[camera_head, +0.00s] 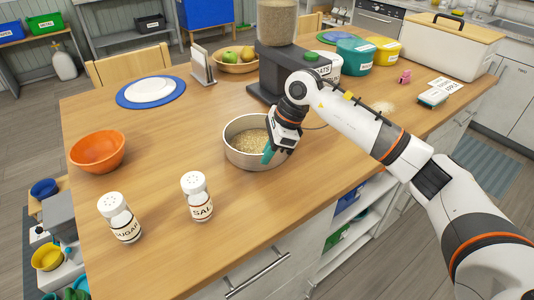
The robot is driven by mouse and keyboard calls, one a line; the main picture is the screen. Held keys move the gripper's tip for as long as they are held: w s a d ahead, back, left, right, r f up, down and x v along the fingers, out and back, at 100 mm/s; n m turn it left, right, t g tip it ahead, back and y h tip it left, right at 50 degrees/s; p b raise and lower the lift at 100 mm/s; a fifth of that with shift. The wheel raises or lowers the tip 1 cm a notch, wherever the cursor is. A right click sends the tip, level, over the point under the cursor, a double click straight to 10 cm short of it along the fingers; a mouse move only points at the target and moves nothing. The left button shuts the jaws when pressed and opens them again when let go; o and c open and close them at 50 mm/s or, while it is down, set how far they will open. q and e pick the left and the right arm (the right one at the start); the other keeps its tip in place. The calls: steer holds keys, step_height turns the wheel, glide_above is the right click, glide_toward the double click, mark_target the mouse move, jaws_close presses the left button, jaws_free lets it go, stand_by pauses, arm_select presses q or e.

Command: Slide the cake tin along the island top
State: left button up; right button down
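The cake tin (237,155) is a round silver metal pan on the wooden island top (175,150), near its front edge. It holds a layer of pale grain or oats. My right gripper (271,152) reaches down at the tin's right side. My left gripper is not in view.
A dark dispenser (268,72) stands right behind the tin. A salt shaker (198,197), a sugar shaker (120,218) and an orange bowl (98,152) are to the left. A blue plate (123,97) lies farther back. The top between the tin and the orange bowl is clear.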

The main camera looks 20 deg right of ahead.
steer(key=c, duration=1.6)
jaws_free()
steer(key=shift+o, duration=0.2)
steer(key=b+v, duration=0.1)
steer(key=v, duration=1.1)
